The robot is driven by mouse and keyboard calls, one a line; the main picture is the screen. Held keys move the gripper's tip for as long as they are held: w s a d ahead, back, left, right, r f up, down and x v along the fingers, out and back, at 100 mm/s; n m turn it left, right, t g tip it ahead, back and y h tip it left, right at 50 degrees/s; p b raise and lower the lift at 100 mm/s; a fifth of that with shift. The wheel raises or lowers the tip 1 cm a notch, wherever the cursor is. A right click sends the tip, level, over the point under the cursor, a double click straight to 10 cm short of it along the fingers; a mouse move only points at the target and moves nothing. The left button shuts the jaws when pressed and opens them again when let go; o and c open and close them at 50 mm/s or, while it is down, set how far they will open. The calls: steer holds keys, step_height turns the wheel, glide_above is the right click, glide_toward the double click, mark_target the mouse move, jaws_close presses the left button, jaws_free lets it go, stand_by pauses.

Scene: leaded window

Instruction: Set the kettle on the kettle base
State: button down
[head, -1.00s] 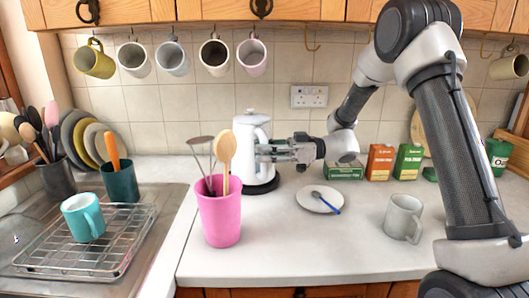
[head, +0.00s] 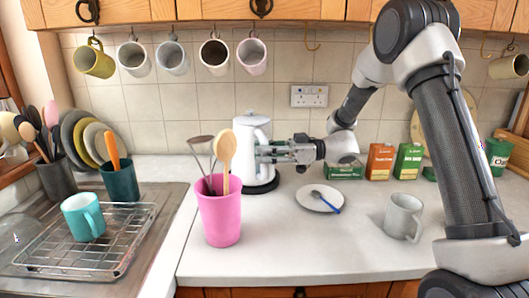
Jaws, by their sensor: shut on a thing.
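The white kettle (head: 249,135) stands upright at the back of the counter, partly hidden behind the utensils in the pink pot. The dark round kettle base (head: 262,187) shows directly under it. The kettle looks in line with the base, but I cannot tell whether it is fully seated. My gripper (head: 268,154) reaches in from the right and is shut on the kettle at its handle side. The fingertips are small here and partly merge with the handle.
A pink pot (head: 219,216) of utensils stands in front of the kettle. A saucer with a spoon (head: 319,199), a grey mug (head: 403,217) and tea boxes (head: 380,161) are to the right. Mugs hang above. A drying rack (head: 75,245) is at left. The front middle counter is clear.

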steer(key=shift+f, duration=0.25)
steer(key=c, duration=1.6)
jaws_free()
steer(key=shift+f, duration=0.15)
steer(key=shift+d, duration=0.1)
steer(key=shift+w+d, duration=0.15)
steer(key=shift+d, duration=1.65)
steer(key=shift+w+d, duration=0.15)
steer(key=shift+d, duration=1.65)
steer(key=shift+w+d, duration=0.15)
steer(key=shift+d, duration=1.65)
